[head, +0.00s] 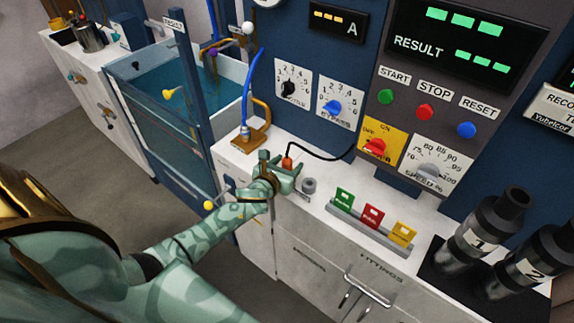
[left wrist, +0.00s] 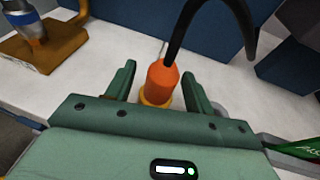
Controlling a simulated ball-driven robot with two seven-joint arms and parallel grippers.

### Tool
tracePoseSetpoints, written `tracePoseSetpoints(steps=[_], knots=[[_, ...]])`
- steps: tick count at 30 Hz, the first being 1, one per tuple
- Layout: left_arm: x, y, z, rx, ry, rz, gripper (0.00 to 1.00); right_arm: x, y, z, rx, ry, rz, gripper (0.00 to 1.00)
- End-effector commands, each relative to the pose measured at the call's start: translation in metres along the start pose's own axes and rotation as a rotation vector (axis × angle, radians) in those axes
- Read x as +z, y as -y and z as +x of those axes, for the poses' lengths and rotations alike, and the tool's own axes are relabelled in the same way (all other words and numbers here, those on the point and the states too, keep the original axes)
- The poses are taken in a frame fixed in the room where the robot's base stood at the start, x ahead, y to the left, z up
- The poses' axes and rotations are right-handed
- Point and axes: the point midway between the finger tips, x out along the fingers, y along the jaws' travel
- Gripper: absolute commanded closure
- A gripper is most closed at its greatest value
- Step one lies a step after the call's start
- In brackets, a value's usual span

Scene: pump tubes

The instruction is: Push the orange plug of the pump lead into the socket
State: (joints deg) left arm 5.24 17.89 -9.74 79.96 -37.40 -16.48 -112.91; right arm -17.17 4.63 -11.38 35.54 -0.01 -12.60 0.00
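The orange plug (head: 287,162) stands upright near the front edge of the white counter, with a black lead curving from its top to the blue panel. In the left wrist view the plug (left wrist: 162,80) shows a yellow-orange lower part. My left gripper (head: 279,166) is open, with one finger on each side of the plug and a visible gap to each finger. A small grey round fitting (head: 309,186), which looks like the socket, sits on the counter just right of the gripper. My right gripper is not in view.
A brown stand (head: 252,134) with a blue tube is behind left of the gripper. A rack of green, red and yellow cards (head: 371,220) stands to the right, then black cylinders marked 1 (head: 478,240) and 2 (head: 530,268). A water tank (head: 185,85) is at left.

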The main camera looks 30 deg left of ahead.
Motion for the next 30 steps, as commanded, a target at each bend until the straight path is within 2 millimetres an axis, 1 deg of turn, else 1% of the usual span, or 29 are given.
tracePoseSetpoints(steps=[1, 2, 3, 5, 13, 16, 20, 23, 26, 30], knots=[[0.0, 0.0, 0.0, 0.0, 0.0, 0.0, 0.6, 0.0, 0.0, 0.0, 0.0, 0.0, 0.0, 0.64], [0.0, 0.0, 0.0, 0.0, 0.0, 0.0, 0.68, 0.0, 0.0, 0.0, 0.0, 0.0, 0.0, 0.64], [0.0, 0.0, 0.0, 0.0, 0.0, 0.0, 0.8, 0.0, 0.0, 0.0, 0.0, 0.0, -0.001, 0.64], [0.0, 0.0, 0.0, 0.0, 0.0, 0.0, 0.95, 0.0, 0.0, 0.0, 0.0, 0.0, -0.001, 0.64], [0.0, 0.0, -0.001, 0.0, 0.0, 0.0, 0.95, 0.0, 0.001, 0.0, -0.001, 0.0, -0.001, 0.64], [0.005, 0.0, -0.002, -0.001, 0.001, 0.001, 0.95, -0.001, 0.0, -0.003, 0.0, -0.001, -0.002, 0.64], [0.019, 0.0, -0.006, 0.0, 0.003, 0.002, 0.95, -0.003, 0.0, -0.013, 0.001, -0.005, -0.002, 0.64], [0.039, 0.0, -0.012, -0.001, 0.005, 0.003, 0.95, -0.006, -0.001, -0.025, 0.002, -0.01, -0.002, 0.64], [0.052, 0.003, -0.036, -0.002, 0.003, 0.002, 0.95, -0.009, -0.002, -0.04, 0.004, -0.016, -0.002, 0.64], [0.078, 0.007, -0.076, -0.003, 0.002, 0.003, 0.95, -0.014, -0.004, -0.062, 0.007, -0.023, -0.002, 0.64]])
